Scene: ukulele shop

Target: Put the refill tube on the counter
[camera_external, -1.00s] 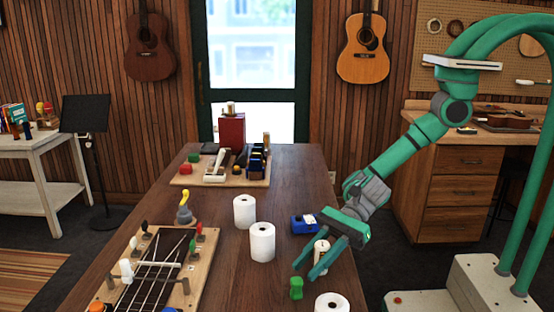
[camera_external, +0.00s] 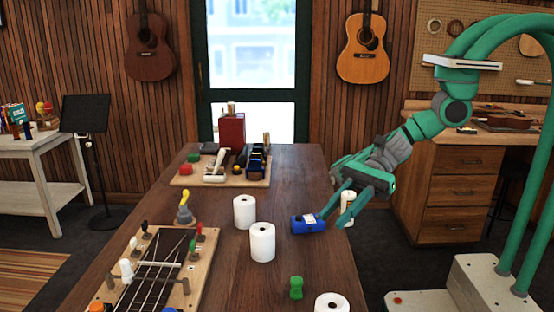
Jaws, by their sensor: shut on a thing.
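A small pale upright cylinder, which looks like the refill tube (camera_external: 348,208), is held between the fingers of my gripper (camera_external: 340,217). My gripper is shut on it and partly hides it. The tube is seen at the right edge of the long dark wood counter (camera_external: 215,285), with its lower end clear of any visible support. A blue object with a white label (camera_external: 308,225) lies on the counter just left of my fingertips. I cannot tell whether the fingers touch it.
White paper rolls (camera_external: 262,243) stand on the counter, one near the front edge (camera_external: 332,303). A small green piece (camera_external: 296,288) stands beside that roll. A stringed fretboard jig (camera_external: 150,270) lies at left, and a board with tools (camera_external: 182,181) at the back. The middle is mostly clear.

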